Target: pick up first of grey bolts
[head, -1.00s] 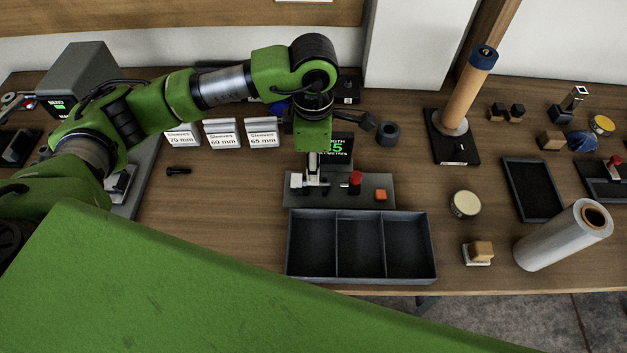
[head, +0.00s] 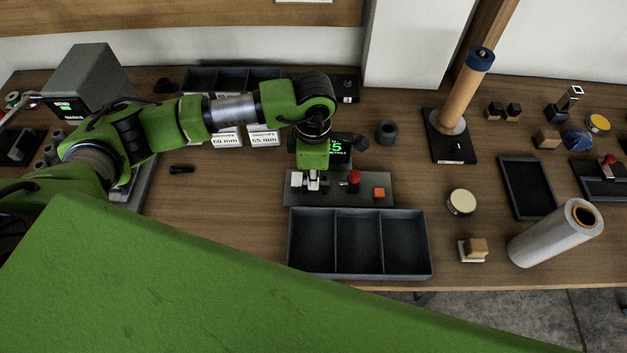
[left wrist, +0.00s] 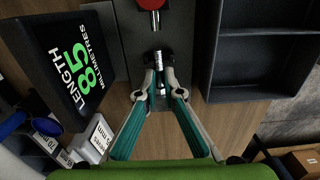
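A small grey bolt (left wrist: 160,87) with a dark end shows in the left wrist view, lying on the grey plate of the length gauge (head: 370,190). My left gripper (left wrist: 161,82) has its fingertips drawn close together on both sides of the bolt, and they appear to press on it. In the head view the left gripper (head: 313,182) points down over the left part of the gauge plate and hides the bolt. The gauge display (left wrist: 75,62) reads 85 millimetres. My right gripper is not in view.
An empty dark three-compartment tray (head: 432,262) stands just in front of the gauge. A red knob (head: 354,177) and an orange button (head: 379,193) are beside the gripper. A dark bolt (head: 181,170) lies on clear table to the left.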

